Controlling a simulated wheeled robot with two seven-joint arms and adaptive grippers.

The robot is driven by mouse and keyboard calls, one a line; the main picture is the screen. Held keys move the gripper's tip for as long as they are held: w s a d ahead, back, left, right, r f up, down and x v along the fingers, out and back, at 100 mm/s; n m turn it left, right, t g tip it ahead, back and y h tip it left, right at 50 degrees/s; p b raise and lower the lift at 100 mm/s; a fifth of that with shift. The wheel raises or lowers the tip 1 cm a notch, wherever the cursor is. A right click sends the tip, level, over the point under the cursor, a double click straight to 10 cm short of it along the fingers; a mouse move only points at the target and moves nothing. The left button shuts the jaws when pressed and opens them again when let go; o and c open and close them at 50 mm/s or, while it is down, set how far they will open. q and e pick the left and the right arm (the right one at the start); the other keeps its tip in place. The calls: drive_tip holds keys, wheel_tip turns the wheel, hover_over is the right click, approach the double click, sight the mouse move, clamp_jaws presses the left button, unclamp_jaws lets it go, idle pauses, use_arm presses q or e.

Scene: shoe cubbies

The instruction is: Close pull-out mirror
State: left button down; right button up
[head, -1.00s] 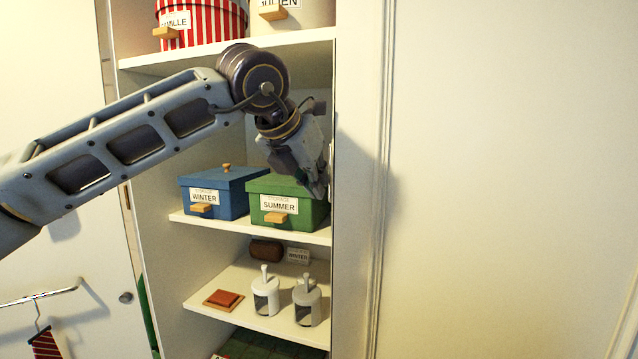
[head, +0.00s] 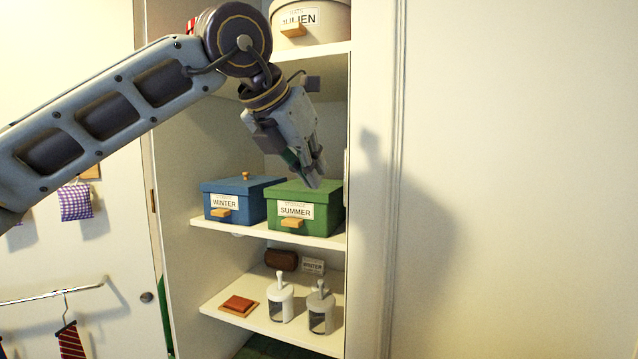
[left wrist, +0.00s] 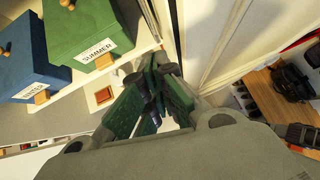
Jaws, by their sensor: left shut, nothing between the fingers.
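My left gripper (head: 314,181) is shut and empty. In the head view it points down in front of the cubby, over the green SUMMER box (head: 320,210), a little left of the cubby's right edge. Its closed fingers also show in the left wrist view (left wrist: 157,88). I cannot clearly make out a pull-out mirror or its glass. A thin pale upright strip (head: 347,165) shows at the cubby's right edge, and I cannot tell if it belongs to the mirror. The gripper appears apart from this strip. My right gripper is not in view.
A blue WINTER box (head: 235,205) stands left of the green box; it also shows in the left wrist view (left wrist: 20,50). Two white canisters stand on the shelf below (head: 240,290). A tie rail (head: 50,297) is at left. The white wall (head: 520,180) at right is clear.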

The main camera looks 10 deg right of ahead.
use_arm(q)
drive_tip(key=shift+b+v, duration=0.35)
drive_tip(key=shift+v, duration=2.1)
